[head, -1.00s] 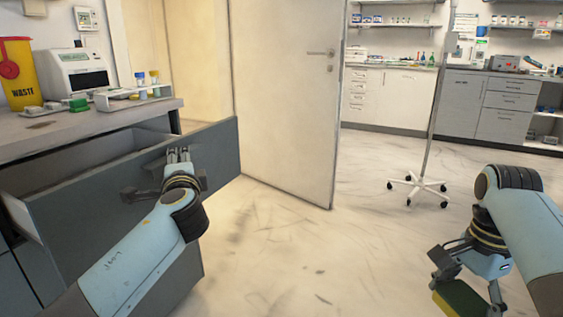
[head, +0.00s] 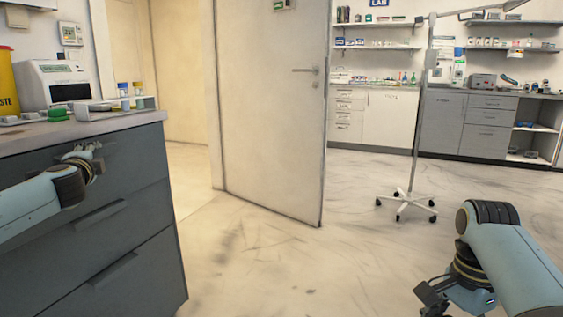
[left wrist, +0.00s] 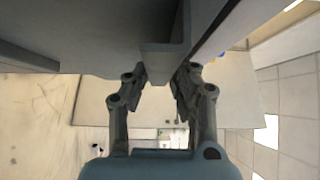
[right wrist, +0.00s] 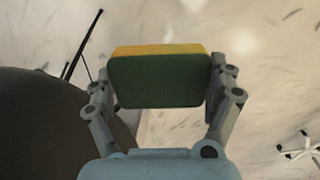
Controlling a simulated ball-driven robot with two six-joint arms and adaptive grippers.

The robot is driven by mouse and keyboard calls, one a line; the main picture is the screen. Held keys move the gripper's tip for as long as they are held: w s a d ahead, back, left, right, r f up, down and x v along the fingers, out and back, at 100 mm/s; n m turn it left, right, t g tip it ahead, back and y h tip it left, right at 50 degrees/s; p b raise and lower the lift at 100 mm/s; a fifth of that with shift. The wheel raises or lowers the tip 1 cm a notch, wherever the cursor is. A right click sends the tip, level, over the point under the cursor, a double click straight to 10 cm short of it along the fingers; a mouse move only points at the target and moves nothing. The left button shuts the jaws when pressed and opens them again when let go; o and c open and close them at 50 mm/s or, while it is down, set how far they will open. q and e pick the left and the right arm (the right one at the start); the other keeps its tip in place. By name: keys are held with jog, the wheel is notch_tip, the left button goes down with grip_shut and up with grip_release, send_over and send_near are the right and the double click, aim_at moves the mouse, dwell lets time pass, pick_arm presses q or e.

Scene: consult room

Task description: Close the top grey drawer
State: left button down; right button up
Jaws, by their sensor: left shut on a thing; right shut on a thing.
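The top grey drawer (head: 140,150) is in the cabinet at the left of the head view. Its front looks flush with the drawer fronts below, with no opening showing. My left gripper (head: 88,152) is at this front and covers its handle. In the left wrist view its fingers are shut on the grey drawer handle (left wrist: 165,52). My right gripper (head: 437,298) is at the lower right of the head view, away from the cabinet. In the right wrist view it is shut on a yellow and green sponge (right wrist: 157,80). The sponge is outside the head view.
The worktop (head: 75,132) above the drawer carries a white device (head: 58,85), a tray of small bottles and a yellow waste bin (head: 8,88). An open door (head: 270,120) and a wheeled stand (head: 407,197) stand beyond. The floor between is clear.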

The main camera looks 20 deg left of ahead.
pick_arm(q)
jog(key=shift+a+f, duration=0.2)
jog(key=shift+a, duration=0.3)
jog(key=shift+a+f, duration=0.15)
jog(key=shift+a, duration=0.35)
jog(key=c, duration=1.2)
grip_release()
jog(key=shift+a, duration=0.25)
jog(key=shift+r, duration=0.1)
jog(key=shift+d, duration=0.1)
jog(key=v, duration=1.2)
